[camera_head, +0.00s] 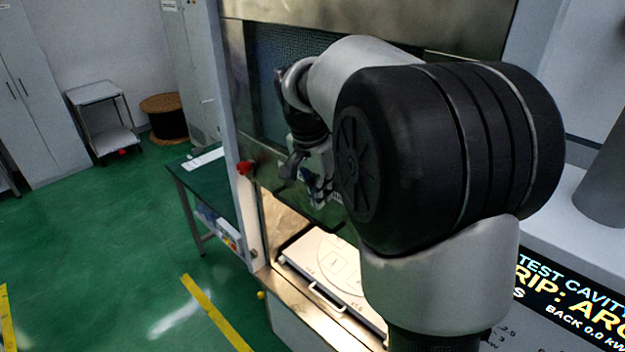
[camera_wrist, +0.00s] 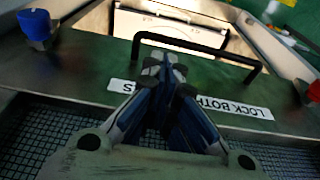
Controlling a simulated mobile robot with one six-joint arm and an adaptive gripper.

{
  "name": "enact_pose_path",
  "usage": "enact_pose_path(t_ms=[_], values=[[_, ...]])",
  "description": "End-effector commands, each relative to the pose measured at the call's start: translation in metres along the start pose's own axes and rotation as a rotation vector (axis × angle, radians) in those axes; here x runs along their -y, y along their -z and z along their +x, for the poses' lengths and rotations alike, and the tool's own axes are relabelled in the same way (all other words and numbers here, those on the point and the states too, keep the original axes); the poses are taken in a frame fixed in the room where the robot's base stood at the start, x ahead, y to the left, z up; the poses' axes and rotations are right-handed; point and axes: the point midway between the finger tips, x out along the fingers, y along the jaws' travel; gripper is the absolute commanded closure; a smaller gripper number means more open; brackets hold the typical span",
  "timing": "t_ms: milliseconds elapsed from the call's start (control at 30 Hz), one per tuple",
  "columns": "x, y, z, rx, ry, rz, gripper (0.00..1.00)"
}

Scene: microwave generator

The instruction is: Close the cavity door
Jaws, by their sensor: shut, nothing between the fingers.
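The cavity door (camera_head: 262,95), with a dark mesh window, stands raised above a lit opening in the cabinet front. It also shows in the wrist view (camera_wrist: 90,80), with an upside-down "LOCK BOTH" label and a black bar handle (camera_wrist: 195,47). My gripper (camera_head: 320,195) is in front of the door's lower part. In the wrist view my gripper (camera_wrist: 165,68) has its fingers together and empty, the tips just beside the handle bar; whether they touch it I cannot tell. A blue knob (camera_wrist: 36,26) and a red knob (camera_wrist: 313,91) sit at the door's sides. My arm hides much of the door.
A white tray (camera_head: 318,268) with a front handle lies in the opening below the door. A green-topped table (camera_head: 205,178) stands left of the cabinet. A control panel (camera_head: 585,300) is at lower right.

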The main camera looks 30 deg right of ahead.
Motion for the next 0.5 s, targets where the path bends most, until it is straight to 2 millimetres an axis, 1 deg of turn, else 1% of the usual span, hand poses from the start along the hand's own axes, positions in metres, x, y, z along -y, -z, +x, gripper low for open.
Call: enact_pose_path(t_ms=[33,200,333,500], values=[[-0.001,-0.001,0.011,0.002,-0.004,0.000,1.00],[0.000,-0.001,0.036,0.001,-0.001,-0.001,1.00],[0.000,0.000,0.047,0.001,0.000,-0.001,1.00],[0.000,0.000,0.050,0.000,0.002,-0.001,1.00]])
